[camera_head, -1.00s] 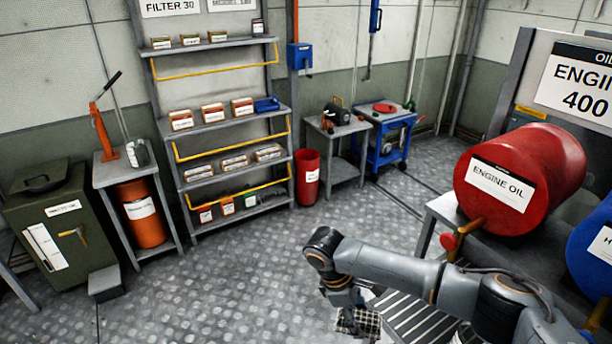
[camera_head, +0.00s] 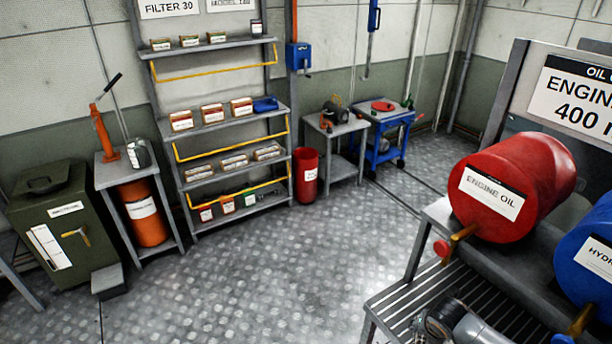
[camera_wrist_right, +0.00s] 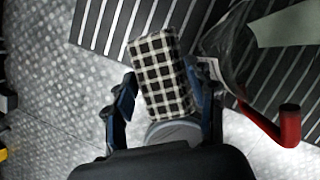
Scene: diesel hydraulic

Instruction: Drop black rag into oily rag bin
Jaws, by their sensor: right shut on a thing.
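The rag is a black-and-white checked cloth (camera_wrist_right: 163,62), seen in the right wrist view. My right gripper (camera_wrist_right: 162,88) is shut on it, with a blue-grey finger on each side. In the head view my right arm (camera_head: 455,325) shows only at the bottom right, over the slatted rack, and the rag cannot be made out there. A red open-topped bin (camera_head: 306,175) stands on the floor between the shelf unit and a grey table, well away from my arm. Its white label is too small to read. My left gripper is not in view.
A slatted metal rack (camera_head: 385,308) and red engine oil drum (camera_head: 540,170) are at right, beside a blue drum (camera_head: 590,245). At left stand a green lidded box (camera_head: 30,215) and an orange drum (camera_head: 148,225) under a table. The checkered floor (camera_head: 260,270) between is clear.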

